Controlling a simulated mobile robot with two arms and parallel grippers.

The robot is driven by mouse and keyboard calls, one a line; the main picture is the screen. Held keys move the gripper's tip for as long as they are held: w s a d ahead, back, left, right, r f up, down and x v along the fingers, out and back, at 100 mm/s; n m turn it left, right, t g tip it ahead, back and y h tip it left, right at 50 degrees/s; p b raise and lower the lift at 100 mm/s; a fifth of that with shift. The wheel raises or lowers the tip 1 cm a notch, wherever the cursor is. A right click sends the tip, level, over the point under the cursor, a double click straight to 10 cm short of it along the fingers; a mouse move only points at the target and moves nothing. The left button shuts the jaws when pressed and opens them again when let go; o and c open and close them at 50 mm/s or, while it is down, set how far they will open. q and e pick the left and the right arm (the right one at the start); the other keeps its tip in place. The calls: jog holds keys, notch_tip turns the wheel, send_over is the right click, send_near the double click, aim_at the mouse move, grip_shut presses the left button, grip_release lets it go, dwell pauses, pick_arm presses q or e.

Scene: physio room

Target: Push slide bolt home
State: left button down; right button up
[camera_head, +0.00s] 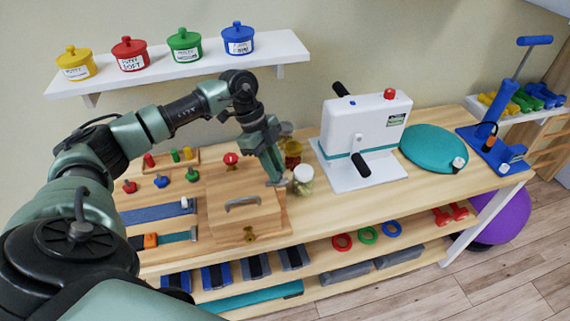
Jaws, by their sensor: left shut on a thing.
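A wooden board (218,228) with hardware lies on the bench top. It carries a grey handle (241,203), a brass fitting (249,235) at its front and a red knob (231,158) at its back. My left gripper (276,181) reaches down at the board's right side. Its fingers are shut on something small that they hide. I cannot clearly make out the slide bolt or how far it is pushed; the gripper covers that part of the board. My right gripper is not in view.
A lidded jar (303,181) stands close to the right of my left gripper. A white crank machine (364,135) and a teal disc (431,150) stand farther right. Small coloured pegs (175,156) are at the left. A shelf with tubs (185,70) hangs behind.

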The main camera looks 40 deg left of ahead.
pick_arm(q)
jog(key=shift+s+a, duration=0.1)
jog(key=shift+a, duration=0.05)
jog(key=c, duration=1.3)
grip_release()
jog(key=shift+c, duration=0.2)
jog(key=shift+s+a, duration=0.1)
jog(key=shift+s, duration=0.1)
jog(key=shift+w, duration=0.1)
jog(key=shift+a+r, duration=0.1)
jog(key=shift+r, duration=0.2)
jog(key=b+v, duration=0.1)
jog(key=v, duration=0.6)
jog(key=shift+b, duration=0.4)
